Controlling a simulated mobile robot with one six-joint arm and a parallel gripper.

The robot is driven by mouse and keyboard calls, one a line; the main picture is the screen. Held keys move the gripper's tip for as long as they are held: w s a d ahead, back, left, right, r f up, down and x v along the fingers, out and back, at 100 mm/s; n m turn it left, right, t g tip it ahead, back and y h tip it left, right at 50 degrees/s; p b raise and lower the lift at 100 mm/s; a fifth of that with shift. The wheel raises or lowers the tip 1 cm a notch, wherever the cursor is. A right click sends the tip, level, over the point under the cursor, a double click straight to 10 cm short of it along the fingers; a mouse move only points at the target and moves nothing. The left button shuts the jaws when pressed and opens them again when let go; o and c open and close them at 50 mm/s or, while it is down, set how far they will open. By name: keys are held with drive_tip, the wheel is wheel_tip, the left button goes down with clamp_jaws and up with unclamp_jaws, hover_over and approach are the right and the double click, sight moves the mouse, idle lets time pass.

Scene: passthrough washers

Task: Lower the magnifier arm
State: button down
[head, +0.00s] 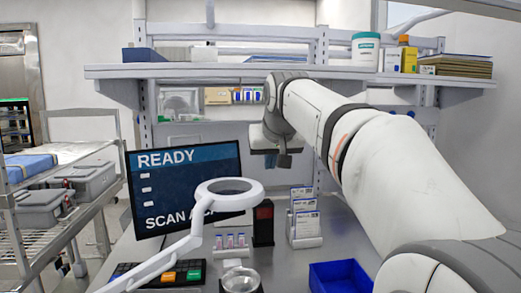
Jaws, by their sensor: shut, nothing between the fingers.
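The magnifier has a white ring head (254,195) and a white jointed arm (165,258) that rises from the lower left of the head view. The ring is raised above the bench, in front of the monitor's lower right corner in the picture. My gripper (284,163) is beyond and to the upper right of the ring, pointing down, apart from it. It is small and dark here, shut, with nothing held. The foot of the magnifier arm is out of view.
A monitor (180,165) reading "READY" stands behind the ring. Below are a dark red-topped box (263,223), a card holder (304,218), a blue bin (340,276) and a round glass dish (240,281). A shelf (230,71) spans the back. A cart stands at left.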

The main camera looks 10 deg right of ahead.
wheel_tip(320, 180, up, 4)
drive_tip(key=s+f+p+x, duration=0.1)
drive_tip(key=x, duration=1.2)
drive_tip(key=shift+w+t, duration=0.15)
drive_tip(key=shift+t, duration=0.15)
drive_tip(key=shift+f, duration=0.1)
